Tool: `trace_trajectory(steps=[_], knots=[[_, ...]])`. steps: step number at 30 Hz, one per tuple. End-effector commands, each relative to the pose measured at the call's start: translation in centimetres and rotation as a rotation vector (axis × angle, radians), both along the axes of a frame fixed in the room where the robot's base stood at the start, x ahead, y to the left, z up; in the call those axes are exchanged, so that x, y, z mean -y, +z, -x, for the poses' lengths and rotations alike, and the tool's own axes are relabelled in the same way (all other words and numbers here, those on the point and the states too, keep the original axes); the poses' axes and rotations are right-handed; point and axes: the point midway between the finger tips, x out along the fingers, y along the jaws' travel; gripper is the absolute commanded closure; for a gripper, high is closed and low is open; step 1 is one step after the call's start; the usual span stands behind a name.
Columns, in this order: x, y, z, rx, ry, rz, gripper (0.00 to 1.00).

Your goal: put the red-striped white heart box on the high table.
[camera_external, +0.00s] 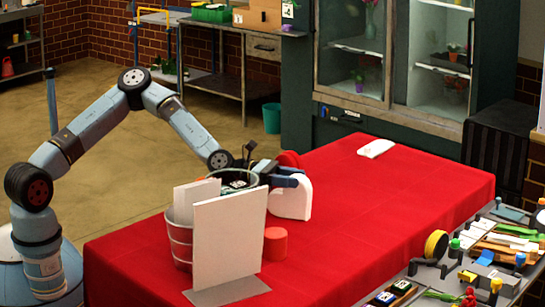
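A white, rounded box-like thing (291,200) is at the fingers of my gripper (283,176), over the red-covered table (400,215). A red rounded part (288,159) shows just above and behind it. This may be the red-striped white heart box, but no stripes or full heart outline can be made out. My gripper overlaps the white thing's upper left side. The fingertips are too small and covered to show whether they are shut on it. I cannot tell whether the white thing touches the cloth. Which table is the high one is not clear.
A white folded thing (376,148) lies farther back. The table's right part is clear. A tool-covered bench (455,285) is front right.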

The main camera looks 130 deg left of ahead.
Motion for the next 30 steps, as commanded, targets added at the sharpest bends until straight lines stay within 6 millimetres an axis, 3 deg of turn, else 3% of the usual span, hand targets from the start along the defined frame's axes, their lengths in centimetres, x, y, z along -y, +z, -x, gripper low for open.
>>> trace_trajectory(steps=[14,25,30], knots=[[0.0,0.0,0.0,0.000,0.000,0.000,0.99],[0.0,0.1,0.0,0.001,0.000,0.000,1.00],[0.0,1.4,0.0,0.002,0.001,-0.001,1.00]])
